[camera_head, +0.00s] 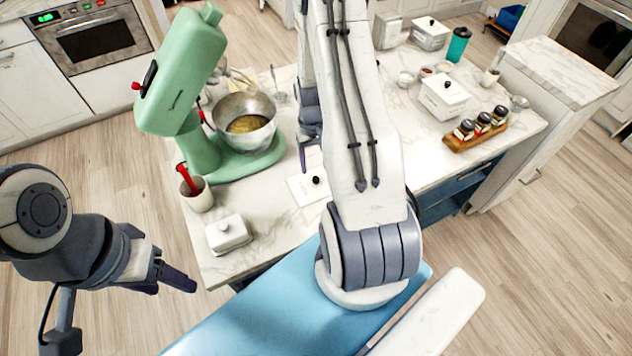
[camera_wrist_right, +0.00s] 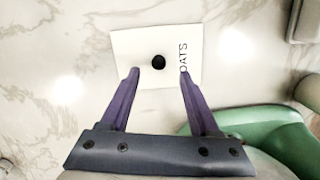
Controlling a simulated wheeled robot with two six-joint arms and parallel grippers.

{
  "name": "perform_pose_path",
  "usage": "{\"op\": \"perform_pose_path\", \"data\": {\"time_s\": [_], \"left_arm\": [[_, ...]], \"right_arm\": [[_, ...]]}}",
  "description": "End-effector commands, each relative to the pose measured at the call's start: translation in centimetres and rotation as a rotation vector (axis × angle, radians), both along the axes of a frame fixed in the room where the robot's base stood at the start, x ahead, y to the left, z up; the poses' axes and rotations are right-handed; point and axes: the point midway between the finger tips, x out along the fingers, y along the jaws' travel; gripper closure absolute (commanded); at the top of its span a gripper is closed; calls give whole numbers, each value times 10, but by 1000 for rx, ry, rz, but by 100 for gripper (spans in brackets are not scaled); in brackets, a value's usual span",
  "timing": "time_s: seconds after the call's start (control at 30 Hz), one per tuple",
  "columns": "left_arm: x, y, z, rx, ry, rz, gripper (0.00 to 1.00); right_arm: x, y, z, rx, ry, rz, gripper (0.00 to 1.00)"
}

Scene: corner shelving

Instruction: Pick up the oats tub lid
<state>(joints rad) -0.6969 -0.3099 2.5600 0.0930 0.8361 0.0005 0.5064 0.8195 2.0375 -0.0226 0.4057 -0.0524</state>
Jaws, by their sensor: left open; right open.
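The oats tub lid (camera_wrist_right: 140,45) is a white square with a round black knob and the word OATS along one edge. In the head view the lid (camera_head: 304,190) looks flat on the marble counter, partly hidden by my right arm. My right gripper (camera_wrist_right: 158,72) is open and empty, pointing down over the lid. The knob appears between its two purple fingertips; the remaining height above it is hard to tell. In the head view my right gripper (camera_head: 304,157) is mostly hidden behind the arm. My left gripper (camera_head: 176,280) is open and empty, off the counter at the left.
A green stand mixer (camera_head: 190,110) with a metal bowl (camera_head: 245,108) stands left of the lid. A red-handled tool stands in a cup (camera_head: 198,197) near a white butter dish (camera_head: 228,234). White tubs (camera_head: 443,98) and a wooden jar rack (camera_head: 475,138) stand to the right.

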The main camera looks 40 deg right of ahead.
Motion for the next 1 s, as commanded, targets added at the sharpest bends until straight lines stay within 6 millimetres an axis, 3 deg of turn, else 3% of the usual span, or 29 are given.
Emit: {"op": "perform_pose_path", "data": {"time_s": [0.43,0.73,0.77,0.9,0.93,1.0], "left_arm": [[0,0,20,0,0,1,42],[0,0,20,0,0,1,42],[0,0,20,0,0,1,42],[0,0,20,0,0,1,42],[0,0,20,0,0,1,42],[0,0,20,0,0,1,42]], "right_arm": [[-6,1,-47,1,1,1,38],[-6,1,-53,0,-1,1,38],[-6,1,-53,0,-1,1,41],[-6,1,-53,0,-1,1,95],[-6,1,-53,0,-1,1,100],[-6,1,-53,0,-1,1,100]]}}
